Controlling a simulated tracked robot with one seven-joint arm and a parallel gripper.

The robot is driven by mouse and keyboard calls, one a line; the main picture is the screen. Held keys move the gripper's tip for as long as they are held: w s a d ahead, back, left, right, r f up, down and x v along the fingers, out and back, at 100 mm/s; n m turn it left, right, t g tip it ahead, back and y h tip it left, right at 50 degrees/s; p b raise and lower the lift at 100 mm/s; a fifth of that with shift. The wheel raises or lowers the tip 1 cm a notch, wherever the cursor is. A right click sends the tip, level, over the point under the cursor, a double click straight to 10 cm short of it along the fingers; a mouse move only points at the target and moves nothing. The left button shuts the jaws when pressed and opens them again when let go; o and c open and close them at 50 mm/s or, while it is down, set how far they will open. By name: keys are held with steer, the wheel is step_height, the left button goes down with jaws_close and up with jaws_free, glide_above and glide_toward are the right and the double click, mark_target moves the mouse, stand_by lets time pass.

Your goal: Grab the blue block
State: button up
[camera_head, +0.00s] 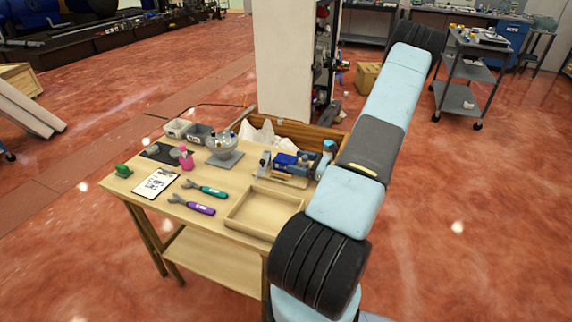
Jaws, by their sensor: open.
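The blue block (285,162) is small in the head view. It is among grey and dark parts on a board at the right back of the wooden workbench (222,264). My light blue and black arm runs up the right side of the view, and much of its far end is hidden behind its near links. A light blue and dark end piece, which looks like my gripper (309,161), shows just right of the block, open. Its fingers are too small to make out clearly, and I cannot tell whether they touch the block.
An empty wooden tray (238,224) lies at the bench's front right. Purple (192,204) and green (205,190) tools, a clipboard (156,184), a pink bottle (186,161) and a glass-topped device (223,146) lie further left. A white pillar (283,60) stands behind the bench.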

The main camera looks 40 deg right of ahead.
steer(key=shift+x, duration=0.8)
steer(key=c, duration=1.6)
steer(key=shift+r, duration=0.1)
